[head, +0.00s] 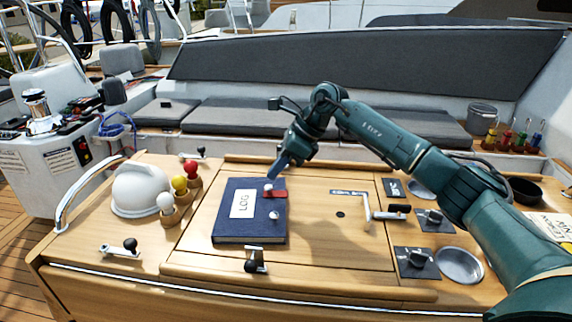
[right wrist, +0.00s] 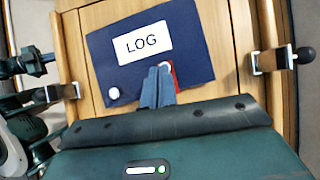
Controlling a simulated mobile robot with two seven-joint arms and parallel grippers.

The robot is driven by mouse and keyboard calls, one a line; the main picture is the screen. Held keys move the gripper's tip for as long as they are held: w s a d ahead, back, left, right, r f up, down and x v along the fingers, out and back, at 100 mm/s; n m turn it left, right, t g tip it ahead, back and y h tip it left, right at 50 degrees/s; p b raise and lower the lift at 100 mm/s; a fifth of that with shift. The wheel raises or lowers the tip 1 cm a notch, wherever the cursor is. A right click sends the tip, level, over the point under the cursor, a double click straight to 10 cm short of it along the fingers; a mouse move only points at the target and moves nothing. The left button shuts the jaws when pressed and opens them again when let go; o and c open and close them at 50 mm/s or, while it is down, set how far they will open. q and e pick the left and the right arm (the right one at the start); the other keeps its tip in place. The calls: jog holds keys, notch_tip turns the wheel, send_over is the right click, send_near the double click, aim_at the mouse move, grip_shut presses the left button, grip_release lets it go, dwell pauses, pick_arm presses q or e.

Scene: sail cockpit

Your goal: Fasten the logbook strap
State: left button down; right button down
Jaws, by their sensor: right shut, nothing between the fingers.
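The navy logbook (head: 228,212) with a white LOG label lies closed on the wooden table; it also shows in the right wrist view (right wrist: 200,67). A short red strap (head: 279,194) is at its right edge toward the far corner, partly hidden behind my fingers in the right wrist view (right wrist: 175,82). A pale round stud (head: 275,216) sits on the cover nearer me, apart from the strap; it also shows in the right wrist view (right wrist: 113,93). My right gripper (head: 277,174) is shut and empty, its blue fingertips beside the strap; I cannot tell whether they touch it.
A white dome (head: 140,190) and several coloured knobs stand left of the book. A crank handle (head: 372,211), switch panels and round metal recesses are on the right. A small latch (head: 255,260) is at the front. Bare wood lies right of the book.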

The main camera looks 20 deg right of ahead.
jog(key=shift+r+p, duration=0.6)
jog(key=shift+r, duration=0.25)
